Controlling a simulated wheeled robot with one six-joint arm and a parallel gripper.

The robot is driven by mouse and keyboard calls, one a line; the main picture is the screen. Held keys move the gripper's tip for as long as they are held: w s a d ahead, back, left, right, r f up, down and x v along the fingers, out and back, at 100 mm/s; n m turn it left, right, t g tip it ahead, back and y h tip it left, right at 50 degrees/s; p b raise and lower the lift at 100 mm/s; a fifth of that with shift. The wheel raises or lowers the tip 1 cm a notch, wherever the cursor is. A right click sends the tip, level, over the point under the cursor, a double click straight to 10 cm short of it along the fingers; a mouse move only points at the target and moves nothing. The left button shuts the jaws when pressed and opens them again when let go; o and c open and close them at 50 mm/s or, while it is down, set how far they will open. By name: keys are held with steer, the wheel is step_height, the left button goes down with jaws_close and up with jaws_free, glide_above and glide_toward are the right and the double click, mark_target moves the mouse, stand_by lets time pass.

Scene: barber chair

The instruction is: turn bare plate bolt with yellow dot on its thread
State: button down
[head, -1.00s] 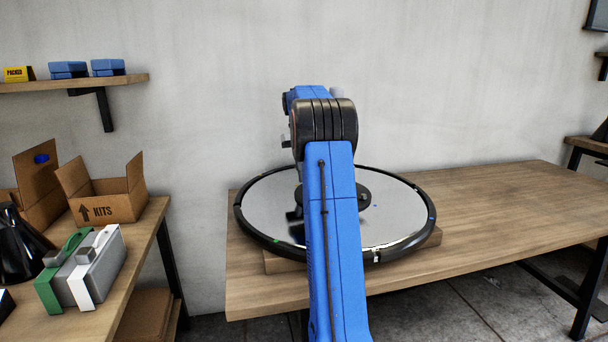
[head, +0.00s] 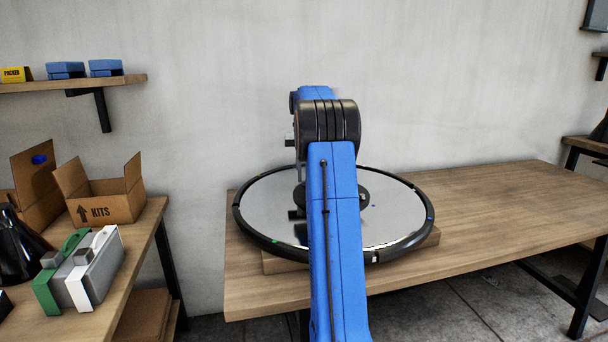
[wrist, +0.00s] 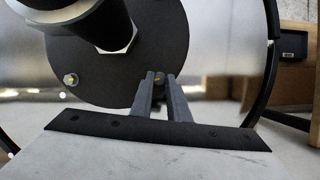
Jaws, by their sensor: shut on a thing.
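A dark round plate (wrist: 110,75) fills the upper left of the wrist view, with a thick black post and a large hex nut (wrist: 118,45) at its middle. In the head view my arm covers much of the plate (head: 361,197).
The plate sits on a shiny disc (head: 400,215) with a black rim, on a wooden block (head: 278,262) on the workbench (head: 490,215). The bench's right side is clear.

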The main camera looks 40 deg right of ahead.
steer(key=c, duration=1.7)
jaws_free()
